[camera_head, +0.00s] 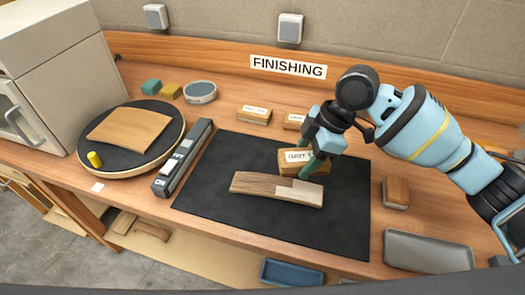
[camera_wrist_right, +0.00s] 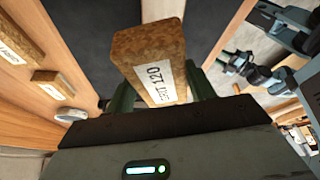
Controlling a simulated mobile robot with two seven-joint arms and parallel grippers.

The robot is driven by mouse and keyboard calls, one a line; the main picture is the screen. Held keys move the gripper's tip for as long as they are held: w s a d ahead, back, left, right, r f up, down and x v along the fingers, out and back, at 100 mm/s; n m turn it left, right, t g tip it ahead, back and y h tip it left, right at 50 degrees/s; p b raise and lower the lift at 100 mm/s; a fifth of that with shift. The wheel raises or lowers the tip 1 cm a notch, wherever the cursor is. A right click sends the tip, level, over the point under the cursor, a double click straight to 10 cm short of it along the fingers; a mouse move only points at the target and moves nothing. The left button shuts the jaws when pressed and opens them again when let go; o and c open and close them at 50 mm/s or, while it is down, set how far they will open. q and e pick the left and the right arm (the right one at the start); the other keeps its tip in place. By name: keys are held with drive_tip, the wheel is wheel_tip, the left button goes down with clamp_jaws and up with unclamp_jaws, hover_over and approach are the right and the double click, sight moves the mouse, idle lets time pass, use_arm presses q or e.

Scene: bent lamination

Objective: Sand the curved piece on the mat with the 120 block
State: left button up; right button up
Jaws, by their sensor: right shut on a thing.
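The curved piece (camera_head: 262,184) lies on the dark mat (camera_head: 225,215). It is brown with grain on its left part and paler and smoother at its right end. My right gripper (camera_head: 308,158) is shut on the 120 block (camera_head: 291,168), a cork-coloured block with a white label. The block is just behind the right half of the piece; I cannot tell if they touch. In the right wrist view, the block (camera_wrist_right: 145,50) is between the green fingers and its label reads 120. My left gripper does not show in the head view.
Two labelled blocks (camera_head: 254,115) (camera_head: 294,121) sit behind the mat. A brown block (camera_head: 396,192) and a grey tray (camera_head: 428,252) are to its right. The mat's front is clear.

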drive_tip(key=d+m+t, duration=0.1)
drive_tip(key=m, duration=0.1)
drive_tip(key=d+m+t, duration=0.1)
drive_tip(key=d+m, duration=0.1)
drive_tip(key=m, duration=0.1)
drive_tip(key=d+m+t, duration=0.1)
drive_tip(key=m, duration=0.1)
drive_tip(key=shift+w+d+f+m+h, duration=0.1)
drive_tip(key=shift+w+d+m+h, duration=0.2)
drive_tip(key=shift+d+m+h, duration=0.1)
drive_tip(key=d+m+h, duration=0.1)
drive_tip(key=d+m, duration=0.1)
drive_tip(key=m, duration=0.1)
drive_tip(key=d+m+t+h, duration=0.1)
drive_tip(key=m, duration=0.3)
drive_tip(key=d+r+m+h, duration=0.1)
drive_tip(key=d+m, duration=0.1)
drive_tip(key=m, duration=0.1)
drive_tip(key=shift+w+d+r+m+t+h, duration=0.1)
drive_tip(key=shift+w+d+m+t+h, duration=0.1)
drive_tip(key=shift+d+m+t+h, duration=0.15)
